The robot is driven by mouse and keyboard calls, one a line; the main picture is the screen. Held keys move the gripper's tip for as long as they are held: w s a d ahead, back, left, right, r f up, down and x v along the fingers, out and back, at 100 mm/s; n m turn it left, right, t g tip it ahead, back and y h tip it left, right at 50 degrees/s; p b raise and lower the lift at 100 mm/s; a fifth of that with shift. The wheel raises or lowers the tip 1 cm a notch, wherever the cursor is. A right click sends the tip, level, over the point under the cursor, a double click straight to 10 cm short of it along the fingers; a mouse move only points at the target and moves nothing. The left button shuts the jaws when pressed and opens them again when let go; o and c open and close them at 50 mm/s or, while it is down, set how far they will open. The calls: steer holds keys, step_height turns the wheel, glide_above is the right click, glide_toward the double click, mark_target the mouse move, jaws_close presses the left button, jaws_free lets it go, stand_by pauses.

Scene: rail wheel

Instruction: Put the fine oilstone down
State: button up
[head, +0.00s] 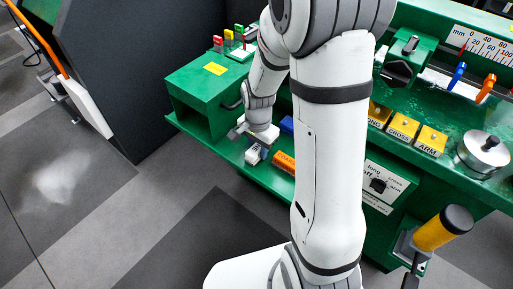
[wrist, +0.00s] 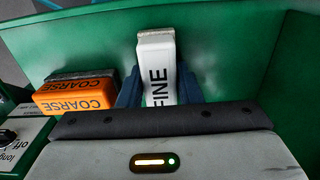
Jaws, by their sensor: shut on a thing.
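The fine oilstone (wrist: 157,70) is a white block marked FINE, with a grey-beige far end. It lies between the dark blue fingers of my gripper (wrist: 158,88), which is shut on it. In the head view the white block (head: 254,155) shows below my gripper (head: 259,143), over the green shelf at the front of the bench. I cannot tell whether the stone touches the green surface. Its near end is hidden by the gripper body in the wrist view.
An orange block marked COARSE (wrist: 75,95) lies just left of the gripper in the wrist view; it also shows in the head view (head: 284,162). A blue block (head: 287,124) is close behind. Yellow labelled blocks (head: 403,127) and a metal lidded pot (head: 483,152) stand farther right.

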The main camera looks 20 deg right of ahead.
mark_target(258, 146)
steer(key=shift+f, duration=0.1)
steer(key=o, duration=1.1)
step_height(258, 146, up, 12)
steer(key=p, duration=0.2)
steer(key=s+r+n+t, duration=0.1)
steer(key=s+r+n, duration=0.2)
steer(key=s+n, duration=0.2)
steer(key=s+r+n+t, duration=0.1)
steer(key=s+r+n, duration=0.2)
steer(key=s+n, duration=0.2)
steer(key=s, duration=0.3)
steer(key=shift+s+a+r+n, duration=0.15)
steer(key=shift+s+r+n, duration=0.15)
steer(key=shift+n, duration=0.1)
